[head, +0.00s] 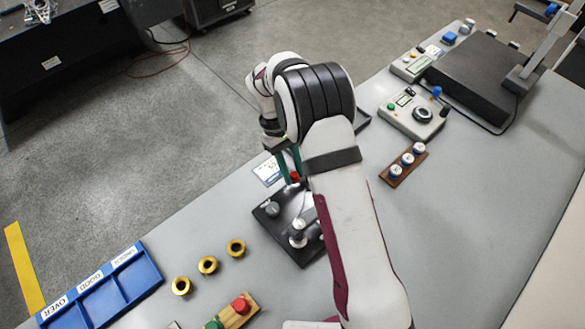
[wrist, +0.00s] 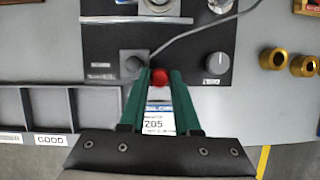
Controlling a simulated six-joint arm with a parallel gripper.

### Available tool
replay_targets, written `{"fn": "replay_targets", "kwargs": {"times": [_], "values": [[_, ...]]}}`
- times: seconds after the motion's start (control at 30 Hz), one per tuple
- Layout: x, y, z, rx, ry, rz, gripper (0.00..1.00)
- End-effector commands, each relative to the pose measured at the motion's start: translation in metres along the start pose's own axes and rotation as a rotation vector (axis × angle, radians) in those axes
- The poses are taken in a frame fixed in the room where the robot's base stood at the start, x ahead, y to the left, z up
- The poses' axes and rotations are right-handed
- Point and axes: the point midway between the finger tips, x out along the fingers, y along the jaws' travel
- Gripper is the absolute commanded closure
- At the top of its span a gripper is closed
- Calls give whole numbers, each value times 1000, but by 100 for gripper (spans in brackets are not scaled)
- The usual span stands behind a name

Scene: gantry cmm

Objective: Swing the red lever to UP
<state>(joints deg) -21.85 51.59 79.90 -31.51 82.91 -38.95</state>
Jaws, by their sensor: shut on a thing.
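The red lever's knob (wrist: 160,77) shows between the green fingertips of my gripper (wrist: 159,82) in the wrist view. My gripper (head: 290,172) is shut on it, and the red knob (head: 295,176) is also partly visible in the head view.
A card reading 205 (wrist: 154,124) lies beneath my fingers. A compartment tray (wrist: 45,103) is at left in the wrist view. Brass rings (head: 208,265), a blue sorting tray (head: 140,276) and a red-button block (head: 240,304) stand at lower left in the head view.

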Motion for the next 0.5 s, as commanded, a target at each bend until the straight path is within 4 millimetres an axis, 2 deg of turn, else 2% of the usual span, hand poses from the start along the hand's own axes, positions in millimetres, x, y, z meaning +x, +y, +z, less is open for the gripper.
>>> {"fn": "replay_targets", "kwargs": {"times": [0.17,0.2,0.33,0.37,0.5], "values": [[0,-1,1,1,-3,-3,100],[0,-1,1,2,-3,-3,66],[0,-1,1,2,-3,-3,42],[0,-1,1,2,-3,-2,40],[0,0,0,2,-2,-2,40]]}}
